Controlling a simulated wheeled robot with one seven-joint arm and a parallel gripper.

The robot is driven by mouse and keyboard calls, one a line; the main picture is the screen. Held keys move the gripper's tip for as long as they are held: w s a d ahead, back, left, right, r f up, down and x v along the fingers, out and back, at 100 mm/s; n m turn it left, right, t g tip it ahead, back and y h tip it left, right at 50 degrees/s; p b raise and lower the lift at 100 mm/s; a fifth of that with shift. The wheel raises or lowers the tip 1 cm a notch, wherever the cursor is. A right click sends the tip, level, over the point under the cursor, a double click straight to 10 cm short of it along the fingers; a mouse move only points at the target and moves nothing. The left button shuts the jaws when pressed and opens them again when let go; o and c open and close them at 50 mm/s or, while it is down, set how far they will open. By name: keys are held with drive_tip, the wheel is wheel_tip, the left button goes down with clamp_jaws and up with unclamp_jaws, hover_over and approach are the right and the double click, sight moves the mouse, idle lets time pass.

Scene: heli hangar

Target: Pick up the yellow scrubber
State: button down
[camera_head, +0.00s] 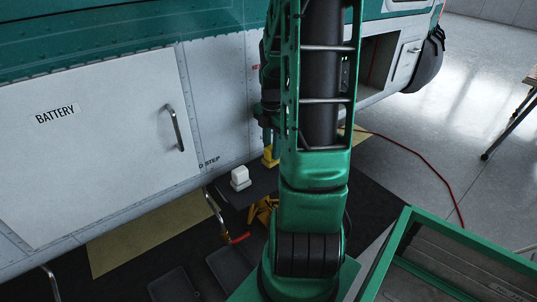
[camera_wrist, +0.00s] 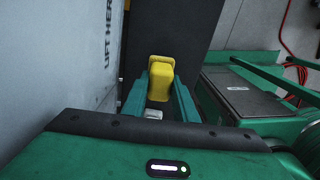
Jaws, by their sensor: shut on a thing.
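The yellow scrubber (camera_wrist: 160,78) is a small blocky yellow thing with a wider top, seen between the two green fingers of my gripper (camera_wrist: 160,90) in the wrist view. My gripper is shut on it. In the head view the scrubber (camera_head: 270,156) shows just left of my arm, below my gripper (camera_head: 268,138), partly hidden by the arm. I cannot tell whether it touches the dark surface under it.
A white block (camera_head: 240,178) stands on a dark platform (camera_head: 262,187) left of the scrubber. The helicopter's side with a battery door (camera_head: 100,140) is close on the left. A green-framed cart (camera_head: 450,240) is at the lower right. A red hose (camera_head: 425,160) lies on the floor.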

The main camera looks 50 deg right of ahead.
wheel_tip(320, 180, up, 2)
drive_tip(key=a+r, duration=0.6)
drive_tip(key=a, duration=0.5)
drive_tip(key=shift+a+r, duration=0.35)
drive_tip(key=shift+a, duration=0.05)
drive_tip(key=shift+w, duration=0.1)
drive_tip(key=c, duration=2)
unclamp_jaws()
drive_tip(key=c, duration=0.4)
drive_tip(key=shift+o, duration=0.2)
